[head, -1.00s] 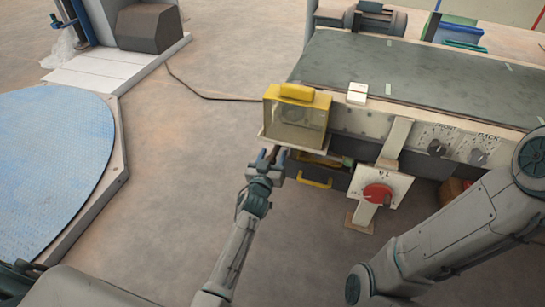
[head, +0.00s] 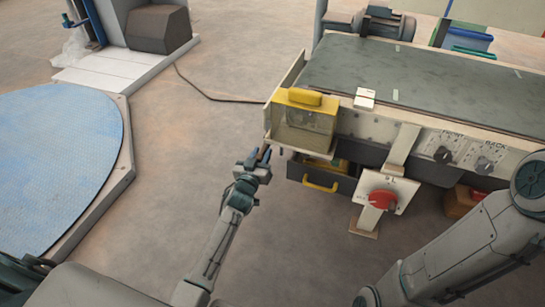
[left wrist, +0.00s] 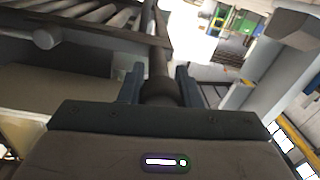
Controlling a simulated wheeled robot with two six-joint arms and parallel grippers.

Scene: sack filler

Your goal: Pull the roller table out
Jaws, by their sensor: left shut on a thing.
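My left gripper (head: 261,158) is shut on a dark brownish bar, just left of the belt machine's near left corner. In the left wrist view the bar (left wrist: 160,62) stands between the two fingers of my left gripper (left wrist: 159,88). The roller table (left wrist: 105,15) shows there at the upper left as a frame with several grey rollers. In the head view its rollers are hidden; a pale end strip (head: 284,82) shows at the left end of the machine. My right arm comes in at the lower right, and its gripper is outside the view.
The belt machine (head: 420,85) carries a yellow box (head: 306,118), with a drawer (head: 345,180) below. A red knob (head: 382,199) sits on a post in front. A blue round platform (head: 55,165) lies at the left. Bare floor separates it from the machine; a cable crosses farther back.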

